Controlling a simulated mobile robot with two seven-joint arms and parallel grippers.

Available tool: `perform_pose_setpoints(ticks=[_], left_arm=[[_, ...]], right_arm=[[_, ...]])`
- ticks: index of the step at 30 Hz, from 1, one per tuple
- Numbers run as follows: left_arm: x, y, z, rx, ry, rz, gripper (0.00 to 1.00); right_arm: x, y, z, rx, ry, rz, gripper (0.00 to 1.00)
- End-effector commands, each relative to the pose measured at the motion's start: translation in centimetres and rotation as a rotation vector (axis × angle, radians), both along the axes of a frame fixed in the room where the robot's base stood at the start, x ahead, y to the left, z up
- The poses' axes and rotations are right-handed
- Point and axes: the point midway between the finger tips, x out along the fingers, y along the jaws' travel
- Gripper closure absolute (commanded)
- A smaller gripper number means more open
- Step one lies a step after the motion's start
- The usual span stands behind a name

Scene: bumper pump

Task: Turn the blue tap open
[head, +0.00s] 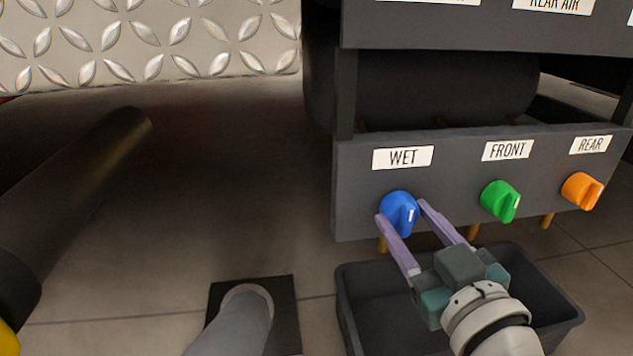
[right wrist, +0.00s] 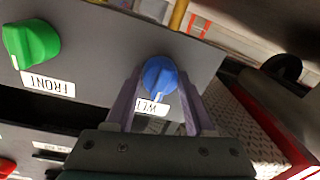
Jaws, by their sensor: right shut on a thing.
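The blue tap (head: 399,206) is a round knob with a raised grip and a white mark, on the dark grey panel under the WET label (head: 403,157). Its grip stands close to upright in the head view, a little tilted. My right gripper (head: 402,212) reaches up from the lower right, with its two lilac fingers either side of the knob. It is shut on the blue tap. In the right wrist view the blue tap (right wrist: 160,76) sits between the fingertips (right wrist: 160,88), and the label is partly hidden. My left gripper is not in view.
A green tap (head: 500,201) under FRONT and an orange tap (head: 581,191) under REAR are to the right on the same panel. A dark open bin (head: 350,300) stands below. Diamond plate (head: 150,40) is at the upper left.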

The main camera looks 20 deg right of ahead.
Motion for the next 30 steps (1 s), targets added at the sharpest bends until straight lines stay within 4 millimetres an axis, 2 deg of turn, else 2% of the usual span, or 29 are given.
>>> perform_pose_setpoints(ticks=[11, 30], left_arm=[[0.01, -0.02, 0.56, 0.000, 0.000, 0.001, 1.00], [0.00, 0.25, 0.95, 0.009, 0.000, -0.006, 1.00]], right_arm=[[0.02, 0.08, -0.01, 0.213, -0.050, 0.002, 1.00], [0.04, 0.25, -0.18, 0.803, -0.192, 0.002, 1.00]])
